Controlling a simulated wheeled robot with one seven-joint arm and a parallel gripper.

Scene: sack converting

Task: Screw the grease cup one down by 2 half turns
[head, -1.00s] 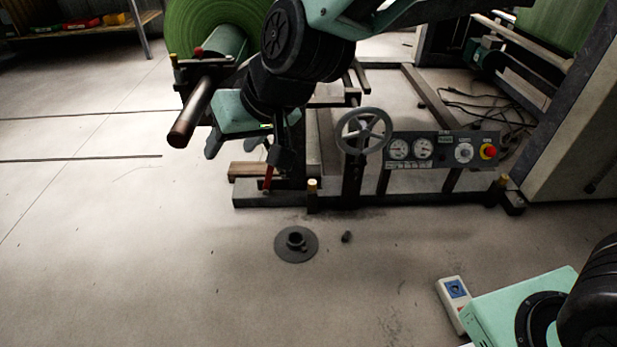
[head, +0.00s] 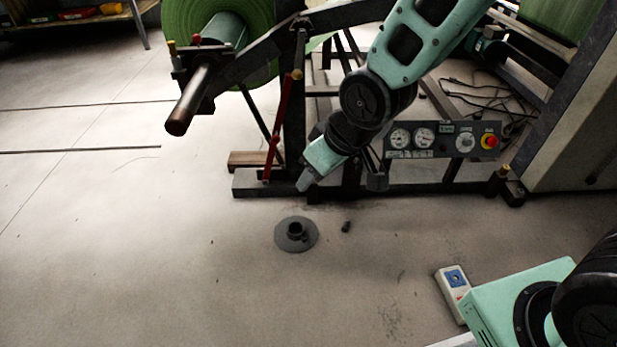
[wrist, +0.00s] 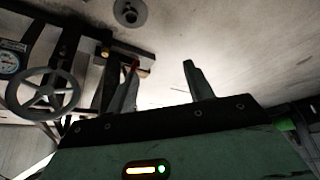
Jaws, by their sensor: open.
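Several small brass-topped cups show on the machine; I cannot tell which is grease cup one. One brass-capped cup (head: 505,169) stands at the right end of the low base rail. A yellow-capped one (head: 171,48) and a red-capped one (head: 196,40) sit above the roll shaft. The cup on the front of the rail is hidden behind my gripper in the head view; a small brass spot, perhaps this cup, shows in the wrist view (wrist: 105,51). My gripper (head: 340,186) hangs in front of the base rail, tilted down. In the wrist view its fingers (wrist: 160,65) are apart with nothing between them.
A red lever (head: 279,125) stands left of my gripper. The spoked handwheel (wrist: 42,94) shows in the wrist view. The gauge panel (head: 443,140) is to the right.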

